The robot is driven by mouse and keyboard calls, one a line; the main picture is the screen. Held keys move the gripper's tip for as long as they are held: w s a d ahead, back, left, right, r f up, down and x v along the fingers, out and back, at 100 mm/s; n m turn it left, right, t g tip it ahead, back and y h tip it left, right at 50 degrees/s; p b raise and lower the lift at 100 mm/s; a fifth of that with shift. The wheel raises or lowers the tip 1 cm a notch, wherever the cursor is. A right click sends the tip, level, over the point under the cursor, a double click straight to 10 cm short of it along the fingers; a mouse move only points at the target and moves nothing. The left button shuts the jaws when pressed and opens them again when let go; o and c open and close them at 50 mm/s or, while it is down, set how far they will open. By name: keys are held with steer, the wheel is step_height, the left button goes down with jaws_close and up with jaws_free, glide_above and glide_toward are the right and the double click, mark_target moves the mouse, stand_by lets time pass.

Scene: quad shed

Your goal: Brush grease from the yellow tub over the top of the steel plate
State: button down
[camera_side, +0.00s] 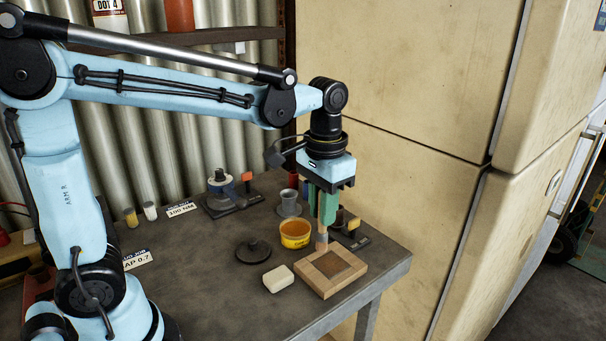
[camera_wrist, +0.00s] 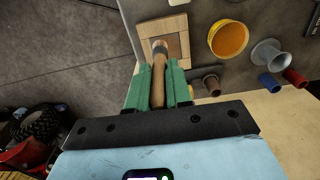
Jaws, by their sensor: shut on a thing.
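My gripper (camera_side: 326,212) is shut on the wooden handle of a brush (camera_side: 322,238), which hangs bristles down. In the wrist view the brush (camera_wrist: 158,82) runs between my green fingers (camera_wrist: 158,92), its tip over the near-left part of the steel plate (camera_wrist: 174,46). The plate (camera_side: 339,265) looks brownish and lies inside a square wooden frame (camera_side: 312,282). The bristle tip is at the plate's back-left edge in the side view; I cannot tell if it touches. The yellow tub (camera_side: 296,240) stands open just left of the brush, with orange-brown grease inside; it also shows in the wrist view (camera_wrist: 228,40).
A grey flanged cup (camera_side: 289,205) stands behind the tub. Small dark items (camera_side: 350,232) sit right of the brush. The table's front edge is close to the frame.

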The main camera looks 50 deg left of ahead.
mark_target(321, 232)
steer(key=shift+f, duration=2.7)
steer(key=shift+w+f, duration=0.4)
steer(key=shift+w, duration=0.15)
steer(key=shift+w+f, duration=0.15)
steer(key=shift+w, duration=2.8)
steer(key=shift+s, duration=3.6)
steer(key=shift+w+a, duration=0.15)
steer(key=shift+a, duration=0.6)
steer(key=shift+w, duration=3.45)
steer(key=shift+s, duration=3.6)
step_height(321, 232, up, 8)
